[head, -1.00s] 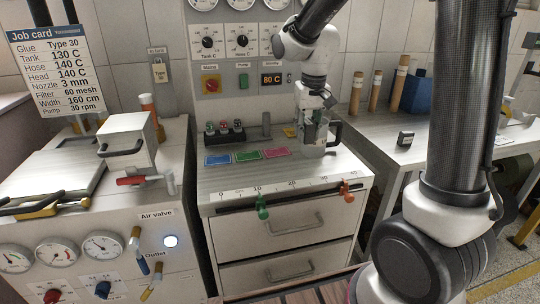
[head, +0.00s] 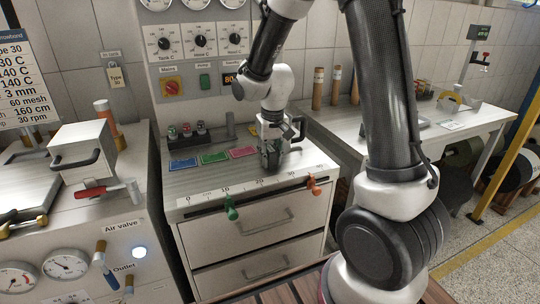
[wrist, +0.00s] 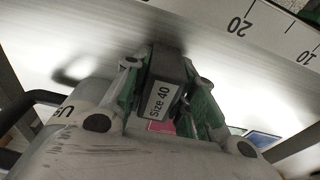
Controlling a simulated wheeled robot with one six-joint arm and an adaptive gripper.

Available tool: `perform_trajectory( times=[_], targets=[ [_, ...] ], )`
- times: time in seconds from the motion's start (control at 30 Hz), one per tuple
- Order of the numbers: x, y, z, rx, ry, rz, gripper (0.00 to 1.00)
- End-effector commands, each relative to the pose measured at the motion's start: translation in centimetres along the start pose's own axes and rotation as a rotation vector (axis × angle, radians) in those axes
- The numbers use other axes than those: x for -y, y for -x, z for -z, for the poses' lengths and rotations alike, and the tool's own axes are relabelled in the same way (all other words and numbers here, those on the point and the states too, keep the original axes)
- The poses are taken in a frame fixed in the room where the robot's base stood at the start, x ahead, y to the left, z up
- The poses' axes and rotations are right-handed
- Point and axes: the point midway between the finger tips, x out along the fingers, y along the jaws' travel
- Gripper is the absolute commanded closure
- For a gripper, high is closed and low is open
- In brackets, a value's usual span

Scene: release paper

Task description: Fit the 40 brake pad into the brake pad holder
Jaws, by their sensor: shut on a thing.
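The 40 brake pad (wrist: 163,88) is a dark block with a white "Size 40" label, seen in the wrist view between the green-sided fingers of my gripper (wrist: 168,84). The fingers are shut on it. In the head view my gripper (head: 270,160) points down at the right part of the drawer cabinet's top (head: 215,178), close to the surface. The pad is too small there to make out, and I cannot tell whether it touches the top. I cannot identify the brake pad holder with certainty in either view.
Blue, green and pink cards (head: 214,158) lie left of my gripper. A ruler edge with green (head: 231,208) and orange (head: 313,186) clips runs along the front. A dark rack (head: 188,134) stands behind the cards. The right-hand bench (head: 465,120) carries tubes and fittings.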

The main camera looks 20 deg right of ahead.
Motion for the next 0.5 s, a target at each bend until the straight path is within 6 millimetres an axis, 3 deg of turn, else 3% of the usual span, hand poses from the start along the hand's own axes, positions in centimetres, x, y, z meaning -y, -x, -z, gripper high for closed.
perform_trajectory(
  times=[0.03, 0.13, 0.5],
  targets=[
    [-0.01, -0.05, -0.02, 0.001, 0.000, 0.000, 0.68],
    [0.00, -0.03, -0.01, 0.000, 0.000, 0.000, 0.52],
    [0.01, 0.48, 0.09, -0.002, 0.000, 0.000, 0.52]
  ],
)
